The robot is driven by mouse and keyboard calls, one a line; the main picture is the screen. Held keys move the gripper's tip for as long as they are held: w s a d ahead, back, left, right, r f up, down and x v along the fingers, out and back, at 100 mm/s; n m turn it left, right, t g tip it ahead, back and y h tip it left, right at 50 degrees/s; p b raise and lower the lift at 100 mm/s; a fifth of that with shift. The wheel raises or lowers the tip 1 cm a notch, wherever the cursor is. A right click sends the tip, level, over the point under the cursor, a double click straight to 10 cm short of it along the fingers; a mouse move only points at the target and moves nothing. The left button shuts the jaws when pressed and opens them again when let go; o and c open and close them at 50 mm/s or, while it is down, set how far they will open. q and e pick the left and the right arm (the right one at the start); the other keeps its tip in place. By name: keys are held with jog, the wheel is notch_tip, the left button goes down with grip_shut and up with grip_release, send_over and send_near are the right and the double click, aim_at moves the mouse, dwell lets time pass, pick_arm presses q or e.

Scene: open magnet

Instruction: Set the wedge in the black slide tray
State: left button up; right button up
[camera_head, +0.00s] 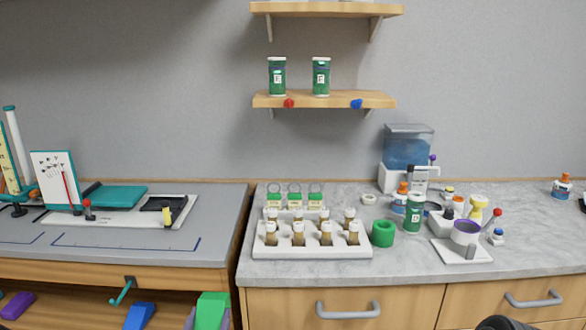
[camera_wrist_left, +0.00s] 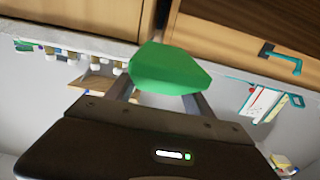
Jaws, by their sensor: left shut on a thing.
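A green wedge (camera_head: 212,308) is at the bottom edge of the head view, in front of the left bench. My left gripper (camera_head: 208,322) is shut on it, with a grey finger on each side. In the left wrist view the green wedge (camera_wrist_left: 168,68) sits between the fingertips of the left gripper (camera_wrist_left: 162,98), clear of any surface. What looks like the black slide tray (camera_head: 158,203) lies at the right end of a white board on the left bench, above and left of the wedge in the picture.
A yellow-and-black piece (camera_head: 167,215) stands by the black tray. A teal hook (camera_head: 122,291) sticks out from the bench front. Blue (camera_head: 140,316) and purple (camera_head: 17,305) wedges lie below.

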pick_arm(q)
jog(key=shift+d, duration=0.1)
jog(key=s+d+f+m+g+h, duration=0.1)
jog(key=s+d+m+g+h, duration=0.3)
jog(key=d+h, duration=0.4)
jog(key=s+d+f+m+g+h, duration=0.1)
jog(key=s+d+m+g+h, duration=0.3)
jog(key=d+m+h, duration=0.4)
jog(key=shift+s+d+f+m+g, duration=0.3)
jog(key=shift+d+f+g, duration=0.1)
jog(key=shift+d+g, duration=0.55)
pick_arm(e)
jog(key=shift+o, duration=0.4)
